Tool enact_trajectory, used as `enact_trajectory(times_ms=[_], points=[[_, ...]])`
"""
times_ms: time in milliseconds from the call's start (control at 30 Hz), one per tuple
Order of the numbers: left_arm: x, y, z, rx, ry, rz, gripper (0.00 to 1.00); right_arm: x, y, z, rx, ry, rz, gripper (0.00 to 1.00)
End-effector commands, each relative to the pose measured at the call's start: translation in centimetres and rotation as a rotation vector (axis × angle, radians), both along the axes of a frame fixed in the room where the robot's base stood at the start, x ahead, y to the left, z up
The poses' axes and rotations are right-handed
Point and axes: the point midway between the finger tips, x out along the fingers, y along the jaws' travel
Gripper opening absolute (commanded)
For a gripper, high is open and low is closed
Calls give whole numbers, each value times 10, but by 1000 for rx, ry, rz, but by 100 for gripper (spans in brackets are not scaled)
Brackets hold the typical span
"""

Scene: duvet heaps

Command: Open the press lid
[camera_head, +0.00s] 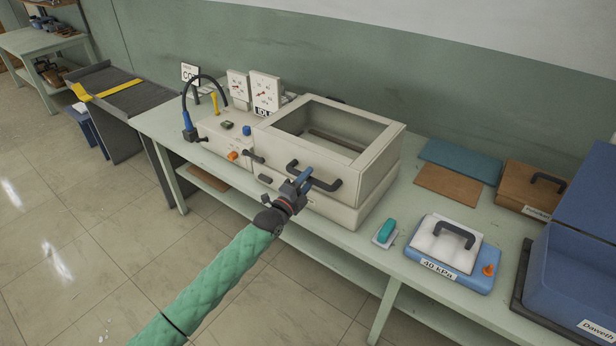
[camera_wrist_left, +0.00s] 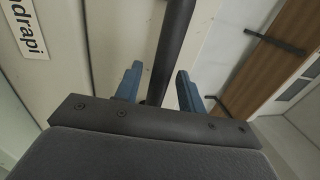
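The press (camera_head: 365,195) is a cream box on the pale green bench. Its lid (camera_head: 384,144) has a large window and lies down on the body. A dark bar handle (camera_head: 326,185) sits on the lid's front. My left gripper (camera_head: 302,181) is at the left part of this handle. In the left wrist view, its blue fingers (camera_wrist_left: 158,88) stand apart, with the dark handle bar (camera_wrist_left: 174,45) running between them. Gaps show on both sides of the bar, so the gripper is open around it. My right gripper is in no view.
Left of the press stands a control box (camera_head: 222,140) with gauges (camera_head: 265,92) and a black hose. To the right lie a teal-topped item (camera_head: 387,230), a blue device (camera_head: 448,262) with a handle, a wooden box (camera_head: 530,187) and a blue case (camera_head: 575,265).

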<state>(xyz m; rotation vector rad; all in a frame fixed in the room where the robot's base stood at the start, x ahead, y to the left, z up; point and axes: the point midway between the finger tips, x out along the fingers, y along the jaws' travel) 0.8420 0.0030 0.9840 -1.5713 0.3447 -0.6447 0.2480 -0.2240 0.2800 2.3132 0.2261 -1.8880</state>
Motion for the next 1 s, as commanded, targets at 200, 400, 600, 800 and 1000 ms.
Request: enact_trajectory(times_ms=[200,400,600,800,1000], points=[[4,-3,0,1,0,1,40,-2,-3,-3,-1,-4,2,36],[4,-3,0,1,0,0,38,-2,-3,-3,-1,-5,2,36],[4,-3,0,1,0,0,0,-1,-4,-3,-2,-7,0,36],[5,-3,0,1,0,0,0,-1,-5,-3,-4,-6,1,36],[13,-3,9,0,-1,0,0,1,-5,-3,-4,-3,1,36]])
